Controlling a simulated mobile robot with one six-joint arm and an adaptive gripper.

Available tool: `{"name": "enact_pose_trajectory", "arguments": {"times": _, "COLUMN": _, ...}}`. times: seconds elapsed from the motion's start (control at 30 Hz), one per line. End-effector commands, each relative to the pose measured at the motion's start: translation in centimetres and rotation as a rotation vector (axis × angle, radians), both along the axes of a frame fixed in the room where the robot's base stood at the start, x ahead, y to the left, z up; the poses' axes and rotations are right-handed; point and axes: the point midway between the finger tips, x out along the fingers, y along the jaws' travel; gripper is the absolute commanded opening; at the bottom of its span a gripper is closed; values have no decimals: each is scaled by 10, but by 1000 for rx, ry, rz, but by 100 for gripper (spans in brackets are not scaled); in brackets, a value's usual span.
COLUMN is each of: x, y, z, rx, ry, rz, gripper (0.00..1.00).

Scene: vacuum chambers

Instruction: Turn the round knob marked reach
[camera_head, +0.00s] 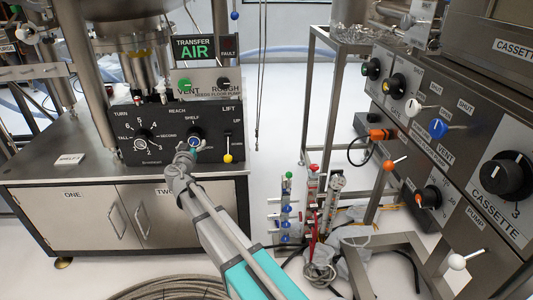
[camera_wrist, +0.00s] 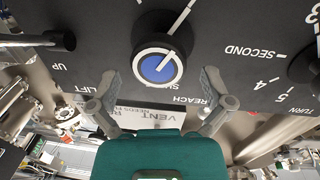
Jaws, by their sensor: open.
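The round black knob marked reach (camera_head: 194,132) is on the black control panel on the bench. In the wrist view the same knob (camera_wrist: 158,62) shows a blue cap and a white pointer line, with REACH printed close by, upside down. My gripper (camera_head: 188,152) is in front of the panel, just below the knob. In the wrist view my gripper (camera_wrist: 157,98) has its two fingers spread wide and empty. The knob lies beyond the fingertips, roughly centred between them. I see no contact with it.
The turn knob (camera_head: 143,136) is left of the reach knob. The lift lever (camera_head: 227,157), with a yellow end, is to its right. Vent and rough controls sit on a plate (camera_head: 205,83) above. A grey cabinet with several knobs (camera_head: 438,128) fills the right side.

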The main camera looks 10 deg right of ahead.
Motion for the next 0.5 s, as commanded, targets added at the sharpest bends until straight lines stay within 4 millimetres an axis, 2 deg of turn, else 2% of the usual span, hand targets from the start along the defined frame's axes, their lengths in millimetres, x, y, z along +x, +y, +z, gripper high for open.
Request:
{"name": "enact_pose_trajectory", "arguments": {"times": 0.03, "x": -10, "y": 0, "z": 0, "rx": -1, "ry": 0, "rz": 0, "gripper": 100}}
{"name": "enact_pose_trajectory", "arguments": {"times": 0.5, "x": -75, "y": 12, "z": 0, "rx": -3, "ry": 1, "rz": 0, "gripper": 100}}
